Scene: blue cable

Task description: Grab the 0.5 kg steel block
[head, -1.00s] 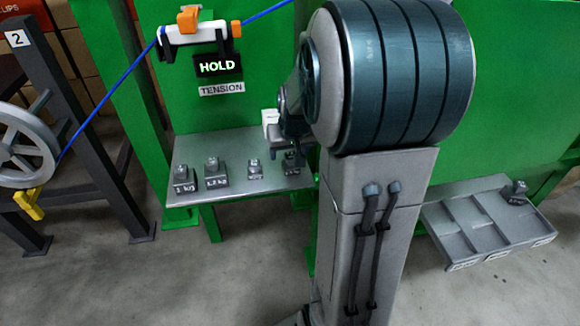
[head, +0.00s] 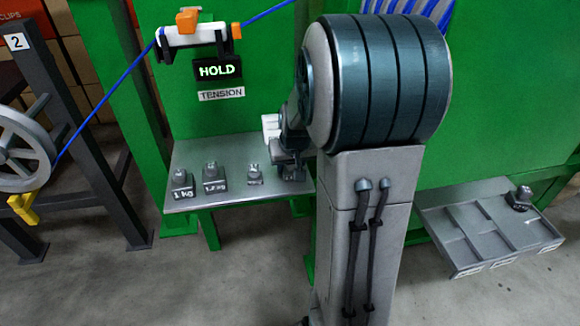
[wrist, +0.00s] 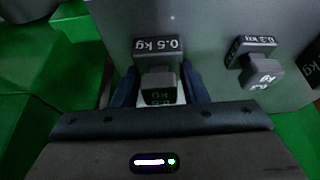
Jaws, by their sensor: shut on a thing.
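The 0.5 kg steel block (wrist: 158,45) is dark grey with a white label and a knob on top. In the wrist view it stands between the two blue fingers of my gripper (wrist: 158,90), which is shut on its knob. In the head view my gripper (head: 290,168) is low over the right end of the steel shelf (head: 240,147) and hides this block. I cannot tell whether the block still touches the shelf.
Left along the shelf stand a 1 kg block (head: 181,190), a 1.2 kg block (head: 214,183) and a smaller block (head: 255,176). A compartment tray (head: 455,225) at right holds another block (head: 520,199). A HOLD display (head: 217,70) hangs behind on the green panel.

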